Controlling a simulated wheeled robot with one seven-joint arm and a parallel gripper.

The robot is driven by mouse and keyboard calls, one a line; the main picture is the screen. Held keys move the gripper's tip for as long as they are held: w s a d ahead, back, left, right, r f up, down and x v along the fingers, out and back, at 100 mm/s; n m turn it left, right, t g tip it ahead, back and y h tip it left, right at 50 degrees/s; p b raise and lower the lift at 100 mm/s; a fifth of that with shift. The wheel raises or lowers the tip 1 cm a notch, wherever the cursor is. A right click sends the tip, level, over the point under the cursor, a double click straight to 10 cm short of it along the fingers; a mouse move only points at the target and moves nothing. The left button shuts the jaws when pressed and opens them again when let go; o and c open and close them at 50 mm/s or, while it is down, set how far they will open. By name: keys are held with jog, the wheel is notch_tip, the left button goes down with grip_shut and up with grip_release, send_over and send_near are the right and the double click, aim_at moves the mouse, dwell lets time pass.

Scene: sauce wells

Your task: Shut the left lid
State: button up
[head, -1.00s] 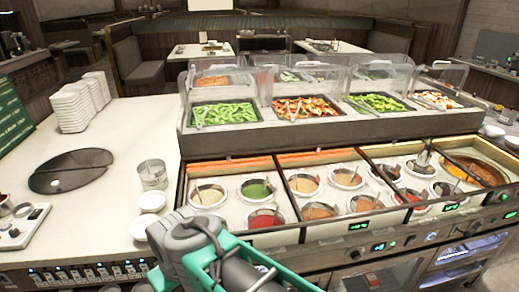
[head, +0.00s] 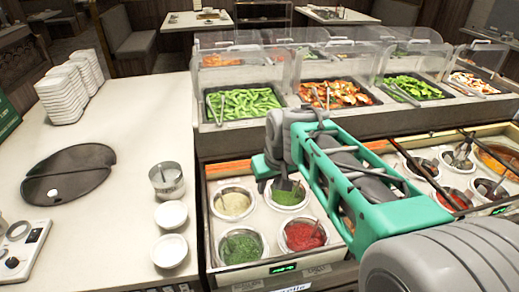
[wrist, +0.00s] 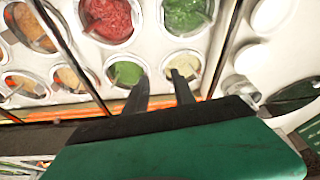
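The left sauce section (head: 270,217) is a pale, dark-edged well with two green sauces, a red one and a pale yellow one, all visible from above. I cannot make out a separate lid panel over it. Behind it, a clear hinged cover (head: 229,80) stands over the leftmost food tray; I cannot tell how far it is shut. My gripper (head: 284,181) reaches down over the back of the left section, near the rear green pot (head: 291,196). In the wrist view its two dark fingers (wrist: 159,80) are apart with nothing between them, over the green and pale yellow pots.
My arm hides the middle sauce section. Dark diagonal bars (head: 425,171) cross the right sections.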

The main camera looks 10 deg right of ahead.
jog(key=w+d+f+n+y+p, duration=0.1)
jog(key=w+f+p, duration=0.15)
jog(key=w, duration=0.95)
jog(key=w+d+f+n+p, duration=0.2)
jog(key=w+f, duration=0.1)
jog(key=w, duration=1)
jog(key=shift+t, duration=0.3)
jog(key=x, duration=0.2)
jog(key=p+x, duration=0.1)
jog(key=x, duration=0.4)
jog(key=shift+a+f+p, duration=0.1)
jog(key=shift+a+p, duration=0.15)
jog(key=shift+p, duration=0.1)
grip_shut()
